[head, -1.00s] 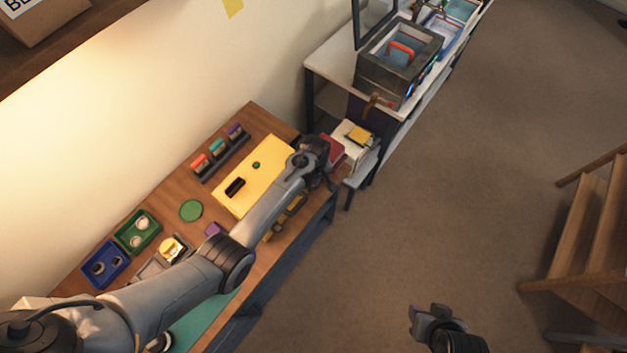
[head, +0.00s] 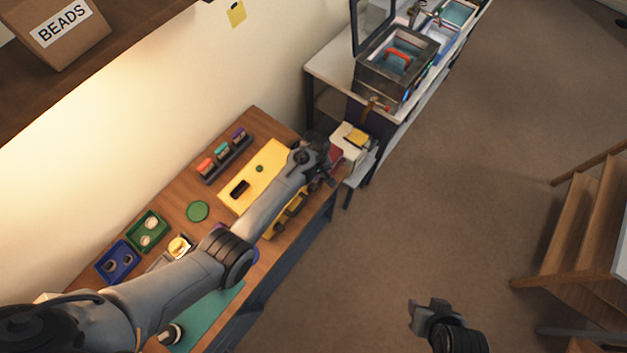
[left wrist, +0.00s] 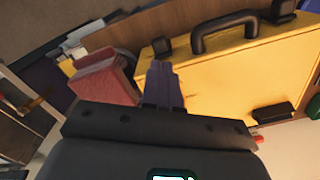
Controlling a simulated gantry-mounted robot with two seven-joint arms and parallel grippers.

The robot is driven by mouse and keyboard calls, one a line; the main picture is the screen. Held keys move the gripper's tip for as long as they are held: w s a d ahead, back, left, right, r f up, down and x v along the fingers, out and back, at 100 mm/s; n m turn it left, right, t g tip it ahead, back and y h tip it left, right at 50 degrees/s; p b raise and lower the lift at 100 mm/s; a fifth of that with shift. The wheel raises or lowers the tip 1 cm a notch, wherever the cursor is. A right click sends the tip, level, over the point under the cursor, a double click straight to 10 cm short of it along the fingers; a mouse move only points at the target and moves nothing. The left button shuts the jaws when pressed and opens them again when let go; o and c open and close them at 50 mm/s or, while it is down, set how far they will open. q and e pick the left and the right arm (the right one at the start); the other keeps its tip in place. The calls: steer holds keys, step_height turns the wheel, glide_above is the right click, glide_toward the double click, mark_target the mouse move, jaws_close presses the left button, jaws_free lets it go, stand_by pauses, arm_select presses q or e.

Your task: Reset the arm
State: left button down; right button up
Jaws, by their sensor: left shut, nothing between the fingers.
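My left gripper (head: 326,170) is at the far right end of the wooden workbench (head: 190,184), beyond the yellow case (head: 250,188). Its arm reaches across the bench and partly hides the case. In the left wrist view its fingers (left wrist: 163,86) are together with nothing between them. They show in front of the yellow case (left wrist: 225,75) with its black handle, beside a red block (left wrist: 104,80). I cannot tell whether they touch either. My right gripper (head: 430,309) hangs over the bare floor, apart from everything; its jaw opening is unclear.
A green tray (head: 147,231) and a blue tray (head: 118,262) hold small parts. A rack (head: 226,160) of coloured items stands near the wall. A white table (head: 330,66) carries a dark bin. Wooden shelving (head: 572,235) stands at the right. The floor (head: 450,190) between is clear.

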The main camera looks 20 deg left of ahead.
arm_select(q)
steer(key=shift+r+p, duration=0.45)
steer(key=shift+r, duration=0.25)
steer(key=s+a+r+m+t, duration=0.1)
steer(key=s+a+r+m, duration=0.15)
steer(key=s, duration=0.55)
steer(key=s+a+r+m+t, duration=0.1)
steer(key=s+a+r+m, duration=0.15)
steer(key=s, duration=0.45)
steer(key=s+r+m+t, duration=0.1)
steer(key=s+r+m, duration=0.4)
steer(key=s+r, duration=0.6)
steer(key=shift+s+a+m, duration=0.2)
steer(key=shift+s+m, duration=0.2)
steer(key=shift+s, duration=0.5)
